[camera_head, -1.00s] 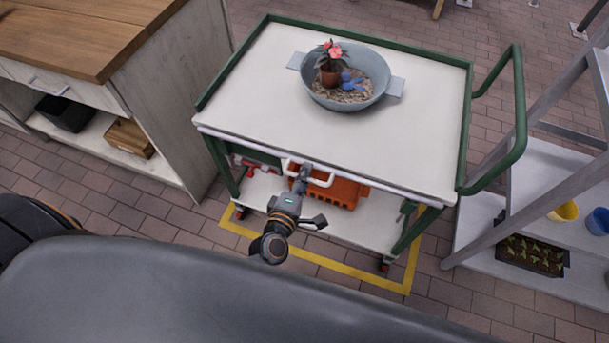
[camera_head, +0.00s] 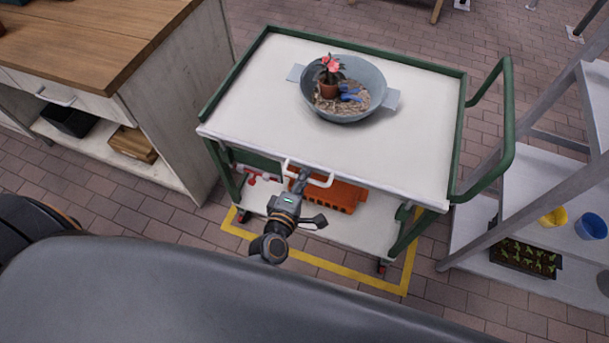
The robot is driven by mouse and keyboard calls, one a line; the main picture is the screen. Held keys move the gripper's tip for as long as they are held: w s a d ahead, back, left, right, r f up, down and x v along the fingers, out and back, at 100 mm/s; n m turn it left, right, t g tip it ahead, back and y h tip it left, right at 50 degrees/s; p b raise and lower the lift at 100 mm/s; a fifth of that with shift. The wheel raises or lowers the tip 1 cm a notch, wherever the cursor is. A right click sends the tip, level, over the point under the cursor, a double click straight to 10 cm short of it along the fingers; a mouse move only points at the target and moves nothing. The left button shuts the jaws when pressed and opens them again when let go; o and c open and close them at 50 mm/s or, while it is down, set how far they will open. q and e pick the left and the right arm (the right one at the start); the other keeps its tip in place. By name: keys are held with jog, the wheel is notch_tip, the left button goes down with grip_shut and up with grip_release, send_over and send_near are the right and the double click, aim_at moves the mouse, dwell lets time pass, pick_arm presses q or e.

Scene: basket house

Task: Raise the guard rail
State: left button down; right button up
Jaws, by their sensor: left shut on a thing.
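A cart with a white top (camera_head: 250,100) and green rails (camera_head: 370,49) along its far side and ends stands in front of me. A white handle (camera_head: 322,183) sticks out from the white strip (camera_head: 385,192) along its near edge; this strip may be the guard rail, lying low. My left gripper (camera_head: 300,181) is shut on the handle, near its left part. Its fingertips are small and partly hidden against the handle. My right gripper is not in view.
A grey-blue basin (camera_head: 376,77) with a potted pink flower stands on the cart top. An orange crate (camera_head: 342,194) sits on the lower shelf. A wooden-topped bench (camera_head: 90,35) is at the left, a grey shelf rack (camera_head: 545,185) at the right.

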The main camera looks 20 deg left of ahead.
pick_arm(q)
notch_tip(320, 180, up, 3)
jog(key=shift+r+p, duration=0.15)
jog(key=shift+p, duration=0.85)
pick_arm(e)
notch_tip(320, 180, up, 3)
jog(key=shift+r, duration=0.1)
pick_arm(q)
jog(key=c, duration=1.4)
grip_release()
jog(key=shift+s, duration=0.1)
jog(key=shift+c, duration=0.2)
jog(key=shift+s+r, duration=0.1)
jog(key=shift+s, duration=0.05)
jog(key=v, duration=1.2)
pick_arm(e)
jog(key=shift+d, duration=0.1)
